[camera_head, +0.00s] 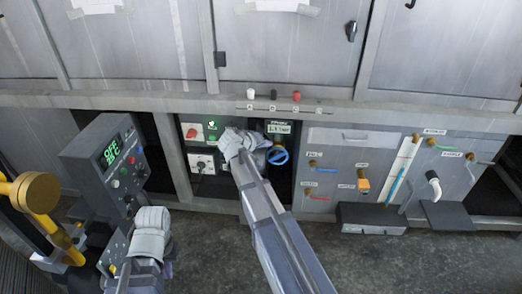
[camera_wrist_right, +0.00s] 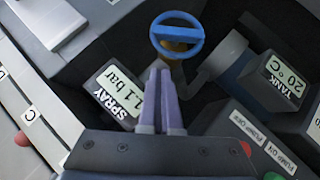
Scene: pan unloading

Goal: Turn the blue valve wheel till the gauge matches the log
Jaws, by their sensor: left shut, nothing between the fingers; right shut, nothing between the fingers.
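The blue valve wheel (camera_head: 278,156) is just right of my right gripper (camera_head: 252,143) in the head view. In the right wrist view the wheel (camera_wrist_right: 177,35) is a blue ring with a crossbar, beyond the closed fingertips (camera_wrist_right: 160,72). The fingers are shut and empty; I cannot tell whether they touch the wheel's stem. The spray gauge (camera_wrist_right: 125,92) reads 1.1 bar; its display (camera_head: 279,127) also shows above the wheel in the head view. My left gripper (camera_head: 150,222) is low at the left, shut and empty, its fingers hard to see. No readable log shows.
A tank display (camera_wrist_right: 285,78) reads 20 °C. A control box (camera_head: 108,160) with green digits and a yellow pipe (camera_head: 40,200) stand at the left. A panel of small valves (camera_head: 360,165) is right of the wheel. Paper sheets (camera_head: 275,6) hang above, unreadable.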

